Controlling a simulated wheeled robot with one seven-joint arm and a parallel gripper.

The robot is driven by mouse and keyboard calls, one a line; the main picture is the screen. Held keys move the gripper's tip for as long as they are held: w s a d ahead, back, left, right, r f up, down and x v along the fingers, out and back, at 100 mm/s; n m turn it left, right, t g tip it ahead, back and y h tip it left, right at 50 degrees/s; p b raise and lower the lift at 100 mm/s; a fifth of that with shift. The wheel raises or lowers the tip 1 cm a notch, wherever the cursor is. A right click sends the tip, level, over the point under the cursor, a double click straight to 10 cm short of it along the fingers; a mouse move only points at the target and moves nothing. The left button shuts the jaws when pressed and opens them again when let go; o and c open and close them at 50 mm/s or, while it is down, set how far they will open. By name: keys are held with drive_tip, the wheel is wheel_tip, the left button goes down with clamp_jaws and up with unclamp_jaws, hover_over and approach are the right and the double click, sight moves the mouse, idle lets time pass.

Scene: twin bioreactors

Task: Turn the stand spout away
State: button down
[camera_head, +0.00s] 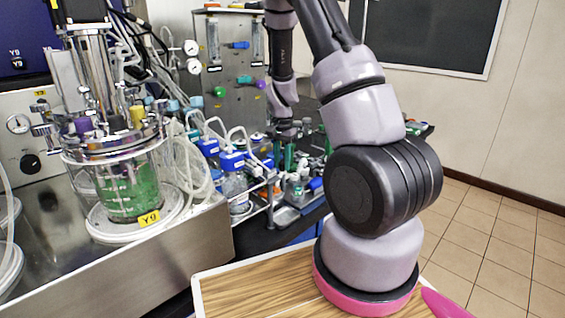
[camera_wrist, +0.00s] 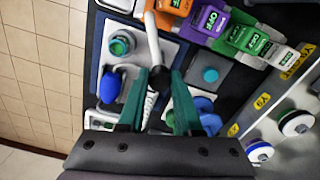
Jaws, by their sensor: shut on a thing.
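In the wrist view the white stand spout (camera_wrist: 153,38) is a slim bar running up and slightly left from a dark round part between my fingertips. My gripper (camera_wrist: 160,78) has two teal fingers, closed around that dark part at the spout's lower end. In the head view my gripper (camera_head: 284,157) points down among the small bench equipment, beyond the blue-capped bottles. The spout cannot be made out there; the arm and clutter hide it.
Orange, purple and green labelled blocks (camera_wrist: 213,25) stand close right of the spout. A blue bulb (camera_wrist: 109,88) lies left of my fingers, and a teal round cap (camera_wrist: 122,43) sits above it. The glass bioreactor (camera_head: 128,185) with green liquid stands at left in the head view.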

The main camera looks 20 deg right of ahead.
idle(0.4)
drive_tip(key=c, duration=0.6)
unclamp_jaws()
wheel_tip(320, 180, up, 11)
drive_tip(key=shift+f, duration=0.1)
wheel_tip(320, 180, up, 16)
drive_tip(key=n+t+y, duration=0.2)
drive_tip(key=n+t, duration=0.1)
drive_tip(key=t, duration=0.1)
hover_over(282, 164)
drive_tip(key=s+a, duration=0.5)
drive_tip(key=s, duration=0.5)
drive_tip(key=s+a+r+n+t, duration=0.1)
drive_tip(key=s+r, duration=0.1)
drive_tip(key=s, duration=0.2)
drive_tip(key=s+a+r+n+t, duration=0.1)
drive_tip(key=s+r, duration=0.1)
drive_tip(key=s, duration=0.2)
drive_tip(key=s+a+r+n+t, duration=0.1)
drive_tip(key=s+r, duration=0.2)
drive_tip(key=s, duration=0.1)
drive_tip(key=shift+s, duration=0.35)
